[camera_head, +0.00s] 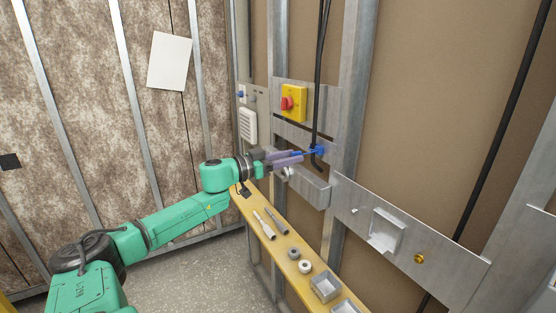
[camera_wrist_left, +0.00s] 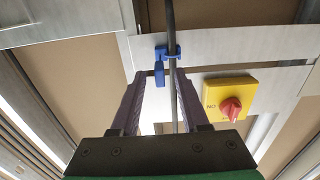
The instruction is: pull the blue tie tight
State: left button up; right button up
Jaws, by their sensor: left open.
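The blue tie (camera_head: 318,151) is on the metal wall plate, around the black cable (camera_head: 319,70). In the left wrist view the tie (camera_wrist_left: 162,53) loops the cable (camera_wrist_left: 171,25), and its short blue tail (camera_wrist_left: 159,75) points back toward me. My left gripper (camera_head: 299,156) is level with the tie, just to its left in the head view. In the left wrist view its two purple fingers (camera_wrist_left: 160,82) stand apart, with the tail and cable showing between them. I see no finger touching the tail. My right gripper is out of view.
A yellow switch box with a red knob (camera_head: 288,103) is close above my left gripper; it also shows in the wrist view (camera_wrist_left: 231,106). A metal box (camera_head: 309,188) sticks out below. A yellow shelf (camera_head: 262,236) holds tools, rolls and small trays.

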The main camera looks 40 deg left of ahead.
pick_arm(q)
jog(key=p+v, duration=0.1)
jog(key=v, duration=1.3)
jog(key=shift+s, duration=0.25)
jog(key=shift+a, duration=0.1)
